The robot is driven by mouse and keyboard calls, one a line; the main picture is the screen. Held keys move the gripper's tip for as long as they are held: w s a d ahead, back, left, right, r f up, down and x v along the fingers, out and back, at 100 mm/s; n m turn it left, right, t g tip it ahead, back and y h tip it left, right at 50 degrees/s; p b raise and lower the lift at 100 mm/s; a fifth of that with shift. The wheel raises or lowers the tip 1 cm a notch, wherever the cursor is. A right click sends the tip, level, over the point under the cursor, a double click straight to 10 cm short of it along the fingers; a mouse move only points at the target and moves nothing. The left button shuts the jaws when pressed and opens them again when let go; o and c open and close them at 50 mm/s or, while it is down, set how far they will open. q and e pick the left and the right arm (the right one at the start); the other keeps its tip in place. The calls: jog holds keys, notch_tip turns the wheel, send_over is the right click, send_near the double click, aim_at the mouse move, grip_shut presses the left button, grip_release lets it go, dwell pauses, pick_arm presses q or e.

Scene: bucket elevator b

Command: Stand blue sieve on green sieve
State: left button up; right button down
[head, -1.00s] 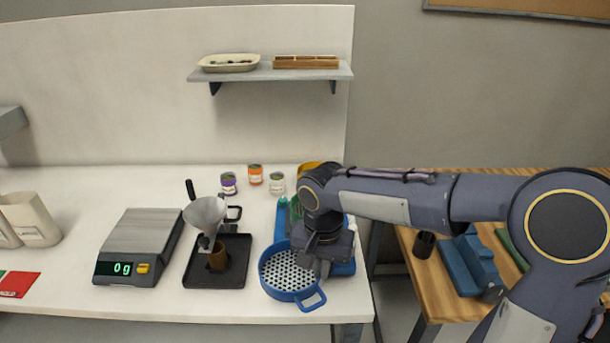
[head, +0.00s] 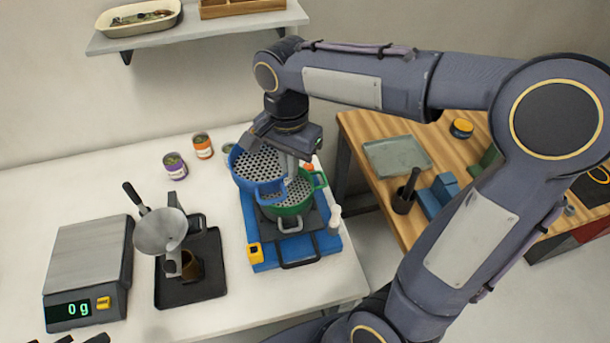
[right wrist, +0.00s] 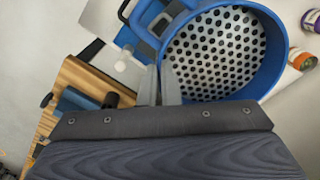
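The blue sieve (head: 240,171) has a perforated grey floor and loop handles. My right gripper (head: 291,162) is shut on its wall at the right side. The right wrist view shows my fingers (right wrist: 160,88) at the wall of the blue sieve (right wrist: 275,75). The green sieve (head: 318,181) sits on a blue base (head: 257,228) and is partly hidden by the blue sieve. The blue sieve is up and left of it, overlapping it in the picture; I cannot tell whether they touch. Dark pieces at the bottom left edge (head: 66,339) may be my left gripper, mostly cut off.
Left of the base stand a black tray (head: 205,291) with a funnel (head: 160,232) and a scale (head: 90,262) reading 0 g. Small tins (head: 175,166) stand behind. A wooden table (head: 362,131) is at the right, past a gap. A shelf (head: 205,29) hangs above.

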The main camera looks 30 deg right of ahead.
jog(key=d+f, duration=0.1)
jog(key=f, duration=0.2)
jog(key=w+d+f+b, duration=0.1)
jog(key=d+f, duration=0.1)
jog(key=f, duration=0.1)
jog(key=w+d+f, duration=0.1)
jog(key=d+f, duration=0.1)
jog(key=f, duration=0.1)
jog(key=shift+d+f+b, duration=0.2)
jog(key=shift+f+b, duration=0.05)
jog(key=shift+b, duration=0.1)
jog(key=shift+f+b, duration=0.5)
jog(key=shift+f, duration=0.1)
jog(key=c, duration=1.6)
grip_release()
jog(key=shift+c, duration=0.2)
jog(key=shift+r, duration=0.15)
